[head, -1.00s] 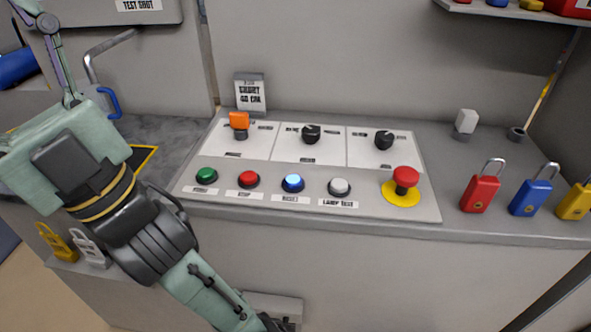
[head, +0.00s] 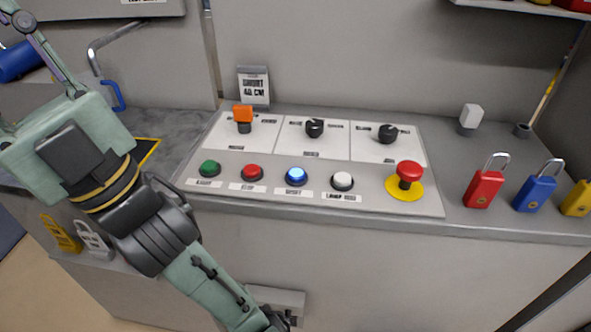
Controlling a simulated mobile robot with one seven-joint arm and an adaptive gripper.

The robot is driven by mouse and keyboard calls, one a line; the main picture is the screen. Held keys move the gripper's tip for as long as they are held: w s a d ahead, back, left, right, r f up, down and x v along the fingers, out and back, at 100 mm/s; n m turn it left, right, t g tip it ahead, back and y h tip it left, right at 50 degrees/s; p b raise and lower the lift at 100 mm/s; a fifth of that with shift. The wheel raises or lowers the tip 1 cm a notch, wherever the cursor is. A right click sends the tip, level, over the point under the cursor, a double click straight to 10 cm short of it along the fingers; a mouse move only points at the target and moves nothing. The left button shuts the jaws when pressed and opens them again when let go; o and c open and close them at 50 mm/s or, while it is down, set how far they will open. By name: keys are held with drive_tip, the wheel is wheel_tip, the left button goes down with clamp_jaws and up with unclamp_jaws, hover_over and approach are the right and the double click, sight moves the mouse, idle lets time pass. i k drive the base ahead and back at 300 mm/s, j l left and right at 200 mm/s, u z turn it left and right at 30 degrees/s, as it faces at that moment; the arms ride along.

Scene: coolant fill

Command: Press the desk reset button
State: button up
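The desk reset button (head: 297,176) is a round button, lit blue, on the sloped front panel of the control desk. A small white label (head: 292,193) lies just below it. The button stands clear, with nothing touching or covering it. My arm fills the left side of the head view, left of and in front of the desk. My gripper cannot be made out in this view.
The panel (head: 420,206) also holds a green button (head: 209,168), red button (head: 252,173), white button (head: 342,181), yellow-based red mushroom button (head: 408,175), orange switch (head: 243,114) and two black knobs. Padlocks (head: 484,188) stand right. A sign (head: 254,87) stands behind.

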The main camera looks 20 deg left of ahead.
sight(297, 175)
drive_tip(key=l+u, duration=0.15)
drive_tip(key=u, duration=0.2)
drive_tip(key=i+l+u, duration=0.1)
drive_tip(key=u, duration=0.3)
drive_tip(key=l+u, duration=0.2)
drive_tip(key=u, duration=0.15)
drive_tip(key=l+u, duration=0.2)
drive_tip(key=l, duration=0.4)
drive_tip(key=k+l+u, duration=0.25)
drive_tip(key=l, duration=1.05)
